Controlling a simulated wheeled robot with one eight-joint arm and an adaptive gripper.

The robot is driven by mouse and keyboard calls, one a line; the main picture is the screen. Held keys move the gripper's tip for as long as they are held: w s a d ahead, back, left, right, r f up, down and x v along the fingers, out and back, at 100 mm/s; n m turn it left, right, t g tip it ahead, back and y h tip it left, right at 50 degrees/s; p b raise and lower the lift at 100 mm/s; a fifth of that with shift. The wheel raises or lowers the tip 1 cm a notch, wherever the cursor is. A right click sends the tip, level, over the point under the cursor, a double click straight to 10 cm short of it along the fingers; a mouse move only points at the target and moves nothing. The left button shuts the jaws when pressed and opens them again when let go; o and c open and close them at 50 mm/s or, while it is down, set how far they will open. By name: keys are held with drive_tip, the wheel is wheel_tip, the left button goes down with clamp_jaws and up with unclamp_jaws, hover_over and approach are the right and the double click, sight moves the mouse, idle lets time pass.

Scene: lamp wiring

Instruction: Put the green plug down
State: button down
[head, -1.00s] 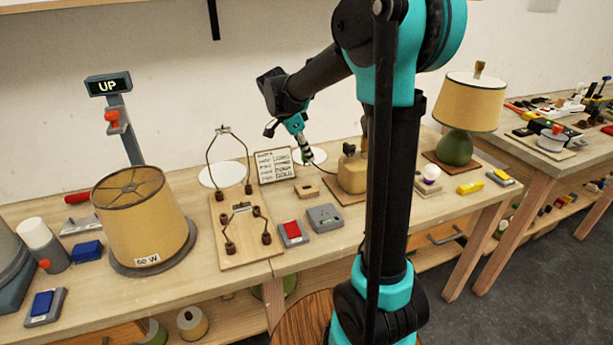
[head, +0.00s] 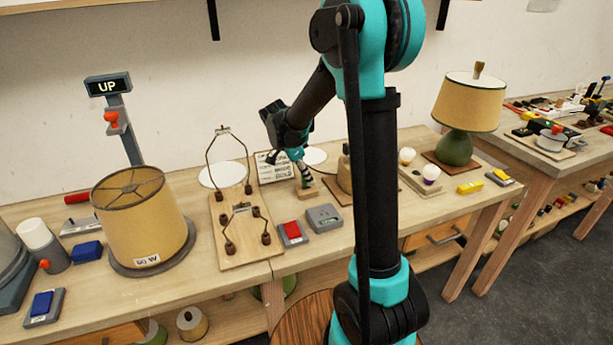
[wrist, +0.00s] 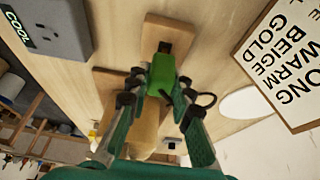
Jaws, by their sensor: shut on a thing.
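The green plug (wrist: 161,74) is between my gripper's fingertips (wrist: 160,88) in the wrist view, and they are shut on it. A dark cord loops beside it. The plug's far end is at the small wooden block (wrist: 181,25), which has a dark recess in its top. I cannot tell whether the plug touches the block. In the head view my gripper (head: 301,168) points down just above the same block (head: 307,193), with a bit of green (head: 307,182) under the fingers.
The tan lamp base (wrist: 145,132) stands close beside the block. A grey box (head: 325,217) with a display, reading "COOL" in the wrist view, is in front. A lettered card (wrist: 285,70) stands behind. A wire lamp frame (head: 209,165) on a board is left.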

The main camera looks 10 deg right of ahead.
drive_tip(key=shift+f, duration=0.6)
drive_tip(key=c, duration=1.3)
unclamp_jaws()
drive_tip(key=shift+c, duration=0.2)
drive_tip(key=shift+r, duration=0.15)
drive_tip(key=shift+r, duration=0.3)
drive_tip(key=v, duration=1.2)
drive_tip(key=shift+r, duration=0.2)
